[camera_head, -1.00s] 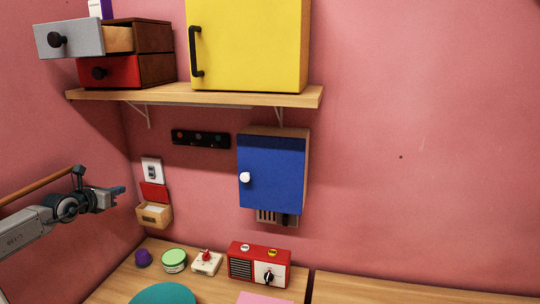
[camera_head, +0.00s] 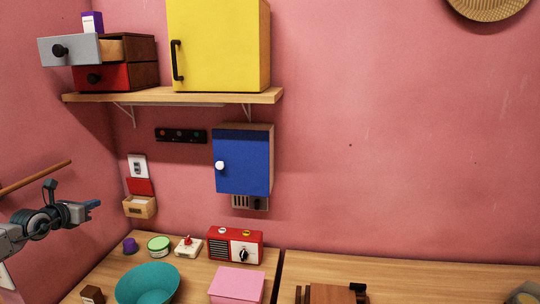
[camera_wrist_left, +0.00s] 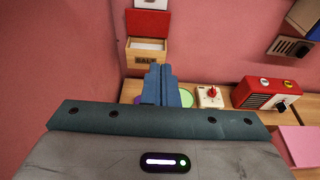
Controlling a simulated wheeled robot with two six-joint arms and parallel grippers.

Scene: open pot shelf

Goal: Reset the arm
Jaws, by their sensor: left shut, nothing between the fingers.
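In the left wrist view the closed blue fingers (camera_wrist_left: 161,84) point toward the salt box (camera_wrist_left: 147,56) and cover part of the purple and green items on the counter. The gripper touches nothing that I can see. My right gripper is not in view.
The counter (camera_head: 195,274) holds a teal bowl (camera_head: 148,285), a red radio (camera_head: 235,245), a pink box (camera_head: 237,284) and a green-lidded tin (camera_head: 159,246). Above are a blue wall cabinet (camera_head: 243,162) and a shelf (camera_head: 175,97) with a yellow cabinet (camera_head: 217,46) and drawers.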

